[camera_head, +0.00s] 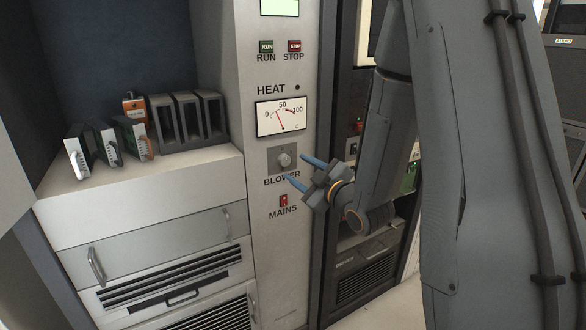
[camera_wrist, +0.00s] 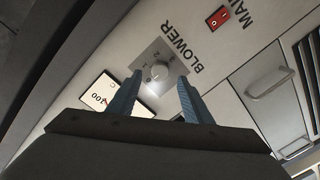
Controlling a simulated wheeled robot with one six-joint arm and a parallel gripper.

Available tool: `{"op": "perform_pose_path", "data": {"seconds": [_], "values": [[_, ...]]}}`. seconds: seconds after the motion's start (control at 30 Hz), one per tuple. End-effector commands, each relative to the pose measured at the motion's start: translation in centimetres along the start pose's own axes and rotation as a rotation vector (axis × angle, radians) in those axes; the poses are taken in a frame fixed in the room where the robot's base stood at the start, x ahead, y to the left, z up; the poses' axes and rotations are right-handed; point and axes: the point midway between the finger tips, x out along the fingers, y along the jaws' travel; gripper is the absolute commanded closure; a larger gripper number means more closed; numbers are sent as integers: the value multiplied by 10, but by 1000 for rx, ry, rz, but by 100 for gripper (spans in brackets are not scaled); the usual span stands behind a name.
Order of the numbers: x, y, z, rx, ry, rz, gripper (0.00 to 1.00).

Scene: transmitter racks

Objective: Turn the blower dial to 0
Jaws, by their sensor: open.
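The blower dial (camera_head: 284,160) is a small round light knob on a grey square plate, on the pale rack panel above the word BLOWER. My gripper (camera_head: 297,169) is open, with two blue fingers pointing at the panel, just right of and below the dial. In the wrist view my gripper (camera_wrist: 160,79) has its fingers on both sides of the dial's line of sight. It appears apart from the dial. The dial's setting cannot be told.
A HEAT meter (camera_head: 281,117) is above the dial, and a red MAINS switch (camera_head: 283,201) is below it. RUN (camera_head: 266,46) and STOP (camera_head: 295,46) buttons are higher up. A shelf (camera_head: 180,185) with several modules is at left. Drawer handles (camera_head: 96,265) stick out below.

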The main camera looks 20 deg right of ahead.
Motion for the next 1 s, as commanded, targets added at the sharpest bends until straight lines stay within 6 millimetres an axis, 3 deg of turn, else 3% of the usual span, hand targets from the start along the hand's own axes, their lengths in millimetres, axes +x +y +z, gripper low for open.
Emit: {"op": "perform_pose_path", "data": {"seconds": [0.1,0.3,0.77,1.0], "values": [[-17,0,1,1,-2,1,54],[-29,0,0,1,-1,0,54],[-29,-1,1,2,-7,-3,54],[-29,-18,25,76,-213,-76,54]]}}
